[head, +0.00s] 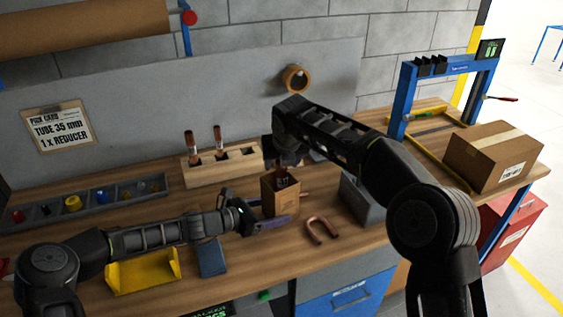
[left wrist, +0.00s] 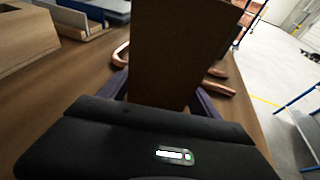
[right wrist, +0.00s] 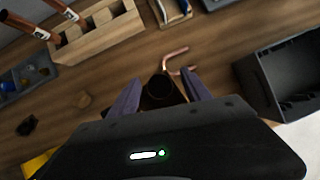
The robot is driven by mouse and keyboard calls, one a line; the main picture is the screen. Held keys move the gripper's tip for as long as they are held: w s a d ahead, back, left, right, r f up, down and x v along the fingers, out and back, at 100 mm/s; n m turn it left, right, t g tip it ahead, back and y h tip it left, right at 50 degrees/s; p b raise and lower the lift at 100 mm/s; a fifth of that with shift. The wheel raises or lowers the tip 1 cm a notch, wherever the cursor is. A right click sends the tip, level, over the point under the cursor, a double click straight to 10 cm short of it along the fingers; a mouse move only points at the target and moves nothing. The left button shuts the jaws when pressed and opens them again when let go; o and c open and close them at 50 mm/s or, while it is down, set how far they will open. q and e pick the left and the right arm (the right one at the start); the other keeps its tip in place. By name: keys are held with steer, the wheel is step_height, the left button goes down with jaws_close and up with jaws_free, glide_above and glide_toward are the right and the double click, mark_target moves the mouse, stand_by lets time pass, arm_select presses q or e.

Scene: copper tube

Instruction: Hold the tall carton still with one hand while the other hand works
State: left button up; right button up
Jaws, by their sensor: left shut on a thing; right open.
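The tall brown carton (head: 280,198) stands upright on the bench. My left gripper (head: 268,222) is shut on it low down; in the left wrist view the carton (left wrist: 180,50) rises between the two fingers. My right gripper (head: 287,168) is above the carton's open top, pointing down. In the right wrist view its fingers (right wrist: 158,98) are apart, with a dark round end (right wrist: 160,88) between them; I cannot tell whether they touch it. Dark slim shapes show at the carton's mouth, partly hidden by the right gripper.
A copper U-bend (head: 321,231) lies right of the carton. A wooden rack (head: 222,163) behind holds two labelled copper tubes. A grey bin (head: 362,199) stands right, partly behind my right arm. A yellow tray (head: 143,272) and blue block (head: 211,257) are front left.

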steer(key=v, duration=1.2)
arm_select(q)
steer(key=o, duration=1.1)
steer(key=shift+c, duration=0.2)
steer(key=v, duration=1.1)
steer(key=shift+s+a+r, duration=0.25)
steer(key=shift+s+a, duration=0.05)
steer(key=shift+a, duration=0.05)
